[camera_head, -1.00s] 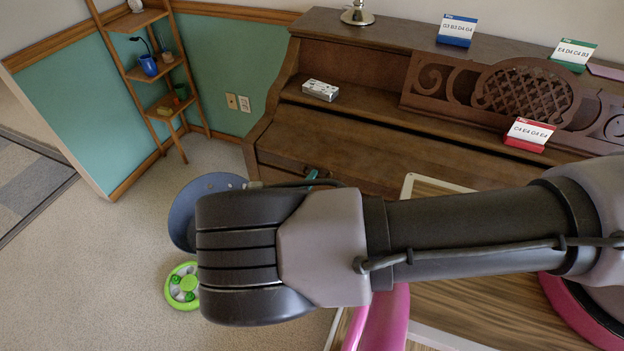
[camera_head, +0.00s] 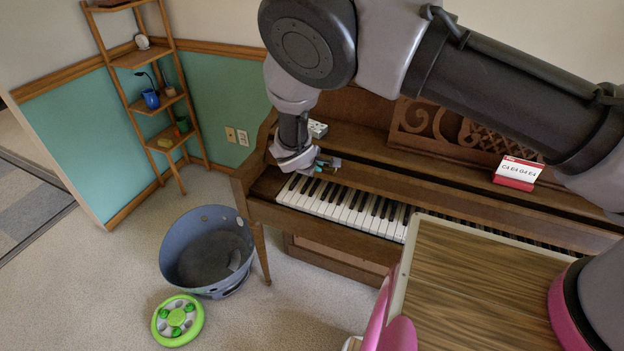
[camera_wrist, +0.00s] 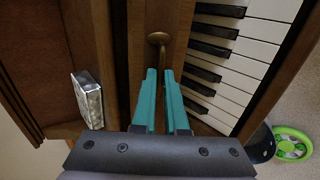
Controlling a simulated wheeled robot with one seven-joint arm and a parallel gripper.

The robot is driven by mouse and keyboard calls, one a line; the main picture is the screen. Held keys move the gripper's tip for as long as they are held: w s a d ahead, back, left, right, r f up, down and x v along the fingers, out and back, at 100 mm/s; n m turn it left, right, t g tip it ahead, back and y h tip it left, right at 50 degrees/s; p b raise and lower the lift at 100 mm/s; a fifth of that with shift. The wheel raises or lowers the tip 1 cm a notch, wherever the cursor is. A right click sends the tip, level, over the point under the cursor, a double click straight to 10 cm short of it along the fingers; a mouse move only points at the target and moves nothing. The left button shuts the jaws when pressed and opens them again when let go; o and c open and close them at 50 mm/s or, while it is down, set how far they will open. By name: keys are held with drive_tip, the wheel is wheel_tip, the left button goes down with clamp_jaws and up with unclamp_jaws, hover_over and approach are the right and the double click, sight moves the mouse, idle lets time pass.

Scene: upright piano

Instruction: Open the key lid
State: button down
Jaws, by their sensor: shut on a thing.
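The upright piano's key lid (camera_head: 400,163) is raised and pushed back, and the white and black keys (camera_head: 345,205) are exposed. The keys also show on the right in the wrist view (camera_wrist: 245,50). My gripper (camera_head: 322,165) is at the left end of the lid, above the keys. In the wrist view its two teal fingers (camera_wrist: 159,72) are nearly together at the stem of a small wooden lid knob (camera_wrist: 158,38). They are shut on the knob. My arm hides part of the piano's upper left.
A blue-grey tub (camera_head: 205,250) and a green wheel toy (camera_head: 178,320) are on the floor.

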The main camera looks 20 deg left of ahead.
drive_tip(key=shift+w+d, duration=0.1)
drive_tip(key=shift+w, duration=1.35)
drive_tip(key=c, duration=1)
unclamp_jaws()
drive_tip(key=shift+r, duration=0.1)
drive_tip(key=shift+o, duration=0.2)
drive_tip(key=v, duration=1)
drive_tip(key=shift+s+r, duration=0.25)
drive_tip(key=shift+s, duration=0.1)
